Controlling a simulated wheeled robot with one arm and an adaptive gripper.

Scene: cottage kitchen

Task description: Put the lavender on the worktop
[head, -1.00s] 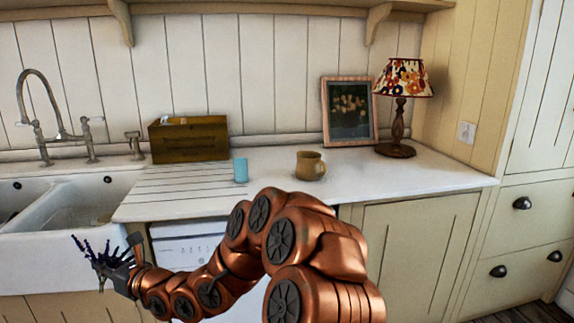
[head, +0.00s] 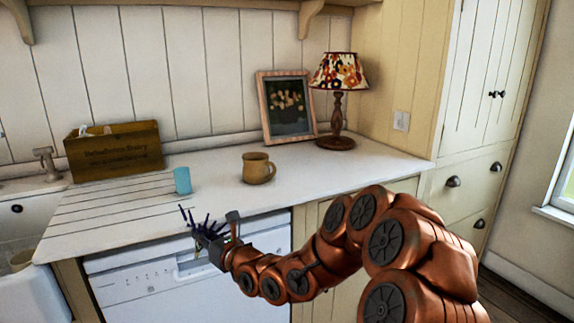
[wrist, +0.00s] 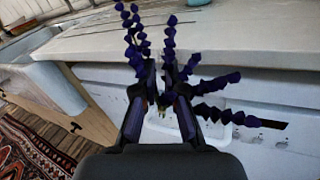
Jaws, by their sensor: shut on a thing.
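The lavender (head: 188,216) is a bunch of thin stems with dark purple heads. My gripper (head: 208,238) is shut on it and holds it in front of the worktop's front edge, by the white dishwasher. In the wrist view the lavender (wrist: 170,45) fans up and to the right from between the fingers of my gripper (wrist: 161,100). The stem ends are mostly hidden by the fingers. The pale worktop (head: 330,170) runs behind the gripper, with grooves at its left part; it also shows in the wrist view (wrist: 240,35).
On the worktop stand a wooden crate (head: 115,152), a blue cup (head: 182,180), a tan mug (head: 257,168), a framed picture (head: 287,107) and a patterned lamp (head: 338,100). A sink (head: 30,205) is at the left. The worktop right of the mug is clear.

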